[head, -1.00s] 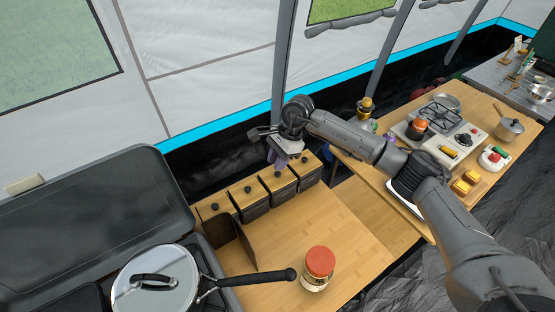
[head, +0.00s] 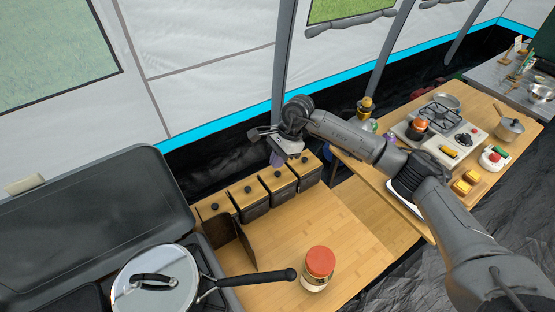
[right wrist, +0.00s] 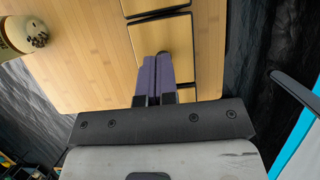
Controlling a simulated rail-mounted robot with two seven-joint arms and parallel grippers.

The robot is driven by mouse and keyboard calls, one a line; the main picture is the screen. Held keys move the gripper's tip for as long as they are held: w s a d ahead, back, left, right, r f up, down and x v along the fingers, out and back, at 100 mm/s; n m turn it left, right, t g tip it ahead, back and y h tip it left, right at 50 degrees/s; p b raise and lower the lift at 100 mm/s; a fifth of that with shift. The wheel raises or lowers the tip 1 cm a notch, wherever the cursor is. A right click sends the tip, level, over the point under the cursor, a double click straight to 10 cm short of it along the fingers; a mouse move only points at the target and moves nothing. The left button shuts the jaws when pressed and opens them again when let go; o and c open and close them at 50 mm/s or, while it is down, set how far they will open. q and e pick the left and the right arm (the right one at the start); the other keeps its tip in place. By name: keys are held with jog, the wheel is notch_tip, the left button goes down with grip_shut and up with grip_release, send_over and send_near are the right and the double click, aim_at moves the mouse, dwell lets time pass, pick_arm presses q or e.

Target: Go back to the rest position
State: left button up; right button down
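My right arm reaches in from the lower right of the head view. My left gripper is not in view.
A red-lidded jar (head: 318,268) stands on the counter's front. A lidded pan (head: 155,285) sits on the stove at the lower left. Several black boxes (head: 250,197) line the counter's back. A second table (head: 390,172) with a burner (head: 440,125) is at the right. The middle counter is clear.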

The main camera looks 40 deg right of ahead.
jog(key=shift+f, duration=0.2)
jog(key=shift+f+b, duration=1.3)
jog(key=shift+f, duration=0.15)
jog(key=shift+r, duration=0.15)
jog(key=shift+r+p, duration=1.6)
jog(key=shift+r, duration=1.85)
